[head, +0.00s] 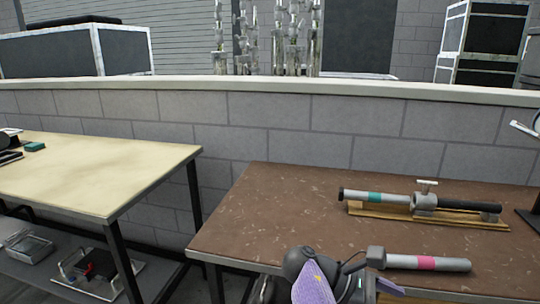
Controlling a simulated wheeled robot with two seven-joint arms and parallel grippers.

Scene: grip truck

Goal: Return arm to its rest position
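No gripper fingers can be made out in the head view. A dark grey rounded part with a purple panel (312,280) rises at the bottom edge, in front of the brown table. I cannot tell what it belongs to. Right beside it, a grey tube with a pink band (427,263) lies near the table's front edge, its left end at a dark block. A grey and black tube with a teal band (376,197) lies on a wooden base (440,217) farther back, with a T-handle clamp at its middle.
The brown table (270,215) is bare on its left. A gap separates it from a pale table (95,170) with dark items at its far left. Below that, a shelf holds a tray (100,280) and a metal box (27,247). A grey block wall (250,120) stands behind.

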